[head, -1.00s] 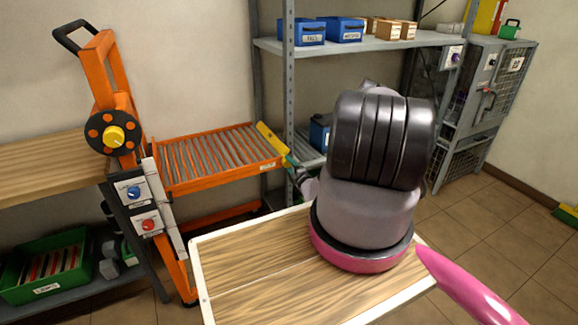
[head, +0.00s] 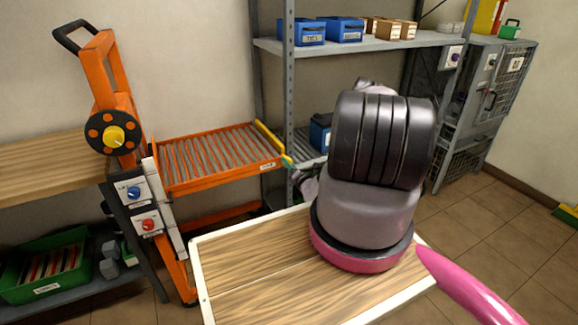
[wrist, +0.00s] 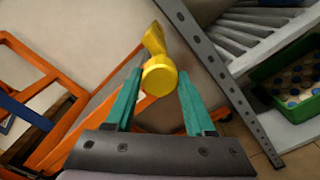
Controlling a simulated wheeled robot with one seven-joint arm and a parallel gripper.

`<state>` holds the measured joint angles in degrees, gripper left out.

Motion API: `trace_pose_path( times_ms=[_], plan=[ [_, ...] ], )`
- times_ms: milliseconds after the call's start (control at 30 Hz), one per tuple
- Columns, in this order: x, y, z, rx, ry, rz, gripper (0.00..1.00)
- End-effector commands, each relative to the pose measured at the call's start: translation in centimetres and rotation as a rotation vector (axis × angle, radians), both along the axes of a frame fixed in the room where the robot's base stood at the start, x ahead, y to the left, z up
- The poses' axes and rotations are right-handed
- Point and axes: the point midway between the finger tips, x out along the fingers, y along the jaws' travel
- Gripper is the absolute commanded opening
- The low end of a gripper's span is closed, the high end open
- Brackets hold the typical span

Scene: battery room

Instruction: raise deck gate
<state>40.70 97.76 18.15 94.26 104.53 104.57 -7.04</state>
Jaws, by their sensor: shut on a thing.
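The deck gate is a yellow bar (head: 268,137) along the right end of the orange roller deck (head: 215,158). In the wrist view its yellow body (wrist: 154,40) ends in a round yellow knob between my green fingers. My gripper (wrist: 160,82) is shut on this yellow end of the gate. In the head view my gripper (head: 288,161) is small at the deck's front right corner, with much of it hidden behind my own arm. The orange lift frame (head: 112,80) with a black and yellow hand wheel (head: 112,134) stands left of the deck.
A grey shelf rack (head: 400,44) with blue bins (head: 298,32) stands close behind and right of the gate. Its perforated post (wrist: 222,82) is near my gripper in the wrist view. A grey cabinet (head: 478,80) stands far right, with open floor before it.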

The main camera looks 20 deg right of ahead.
Motion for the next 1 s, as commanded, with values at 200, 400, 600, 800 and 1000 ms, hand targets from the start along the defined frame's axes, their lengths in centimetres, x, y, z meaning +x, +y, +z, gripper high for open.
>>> trace_pose_path(
  times_ms=[200,400,600,800,1000],
  plan=[
    [-0.15,0.07,-0.18,-0.047,0.002,0.001,0.00],
    [-0.17,0.07,-0.19,-0.056,0.003,0.001,0.00],
    [-0.17,0.06,-0.20,-0.057,0.003,0.001,0.00],
    [-0.14,0.04,-0.15,-0.056,0.002,0.001,0.84],
    [-0.08,0.01,-0.08,-0.056,0.000,0.001,0.84]
  ],
)
